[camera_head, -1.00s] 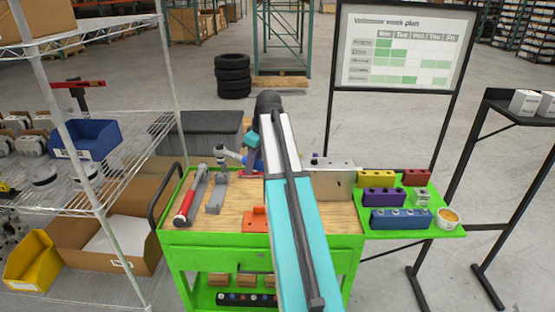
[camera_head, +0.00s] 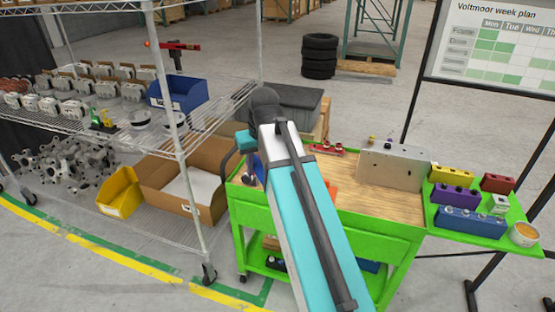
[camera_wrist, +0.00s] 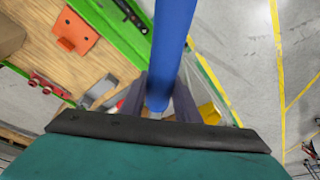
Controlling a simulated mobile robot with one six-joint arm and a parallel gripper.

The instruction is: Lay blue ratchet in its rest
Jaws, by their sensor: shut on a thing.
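In the wrist view my gripper (camera_wrist: 159,101) is shut on the blue ratchet (camera_wrist: 172,45), whose long blue shaft runs up out of the picture. The ratchet's far end is out of view. It is held above the edge of the cart, with floor beyond. In the head view my arm hides most of the gripper; a small dark blue patch (camera_head: 259,168) beside the arm may be the ratchet. A grey block (camera_wrist: 101,91) lies on the wooden top in the wrist view; I cannot tell whether it is the rest.
The green cart's wooden top (camera_head: 385,200) carries a metal box (camera_head: 395,167), an orange bracket (camera_wrist: 75,33) and a red knobbed piece (camera_wrist: 47,85). Coloured blocks fill the green side shelf (camera_head: 440,222). A wire rack (camera_head: 185,140) stands left of the cart.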

